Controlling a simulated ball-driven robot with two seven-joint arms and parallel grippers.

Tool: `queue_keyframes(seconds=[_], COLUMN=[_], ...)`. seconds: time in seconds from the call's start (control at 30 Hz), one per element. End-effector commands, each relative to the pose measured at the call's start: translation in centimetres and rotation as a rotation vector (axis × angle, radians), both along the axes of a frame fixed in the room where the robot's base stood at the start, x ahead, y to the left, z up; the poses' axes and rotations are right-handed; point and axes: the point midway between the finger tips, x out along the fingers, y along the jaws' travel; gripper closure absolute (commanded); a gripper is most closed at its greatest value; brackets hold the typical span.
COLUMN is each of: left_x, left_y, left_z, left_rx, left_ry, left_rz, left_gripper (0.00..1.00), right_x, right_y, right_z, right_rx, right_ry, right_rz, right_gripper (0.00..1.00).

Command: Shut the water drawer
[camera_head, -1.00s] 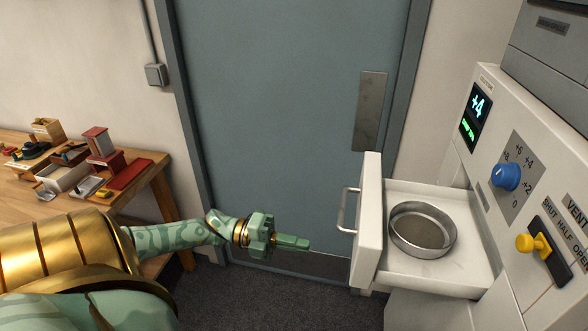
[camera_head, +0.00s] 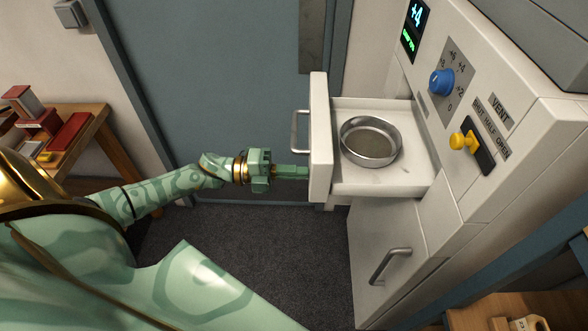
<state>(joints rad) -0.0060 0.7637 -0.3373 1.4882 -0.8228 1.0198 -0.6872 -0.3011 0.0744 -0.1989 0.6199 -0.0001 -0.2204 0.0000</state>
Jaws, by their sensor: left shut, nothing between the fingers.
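The water drawer (camera_head: 319,150) stands pulled out of the white machine, with its front panel to the left. A bar handle (camera_head: 294,130) is on the outer face of the panel. A round metal pan (camera_head: 371,141) sits inside the drawer. My left gripper (camera_head: 305,172) is shut and empty, pointing right. Its fingertips are at the outer face of the drawer front, below the handle; I cannot tell whether they touch it. My right gripper is not in view.
The machine face carries a blue knob (camera_head: 441,82) and a yellow vent lever (camera_head: 463,141). A lower door handle (camera_head: 390,265) is below the drawer. A grey door (camera_head: 220,80) stands behind. A wooden table (camera_head: 92,122) with small boxes is at left.

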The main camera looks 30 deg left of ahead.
Motion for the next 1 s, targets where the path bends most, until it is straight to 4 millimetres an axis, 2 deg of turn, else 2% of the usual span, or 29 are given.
queue_keyframes(seconds=[0.17, 0.37, 1.0], left_x=[0.5, 2.0, 10.7], left_y=[-0.7, -3.3, -17.6], left_z=[0.1, 0.1, 0.0], left_rx=[-0.001, -0.002, -0.003], left_ry=[-0.003, -0.005, -0.003], left_rz=[0.000, -0.002, -0.003], left_gripper=[1.00, 1.00, 1.00], right_x=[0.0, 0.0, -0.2], right_y=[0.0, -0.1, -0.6], right_z=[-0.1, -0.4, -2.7], right_rx=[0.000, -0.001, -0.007], right_ry=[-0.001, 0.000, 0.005], right_rz=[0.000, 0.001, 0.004], right_gripper=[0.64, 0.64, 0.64])
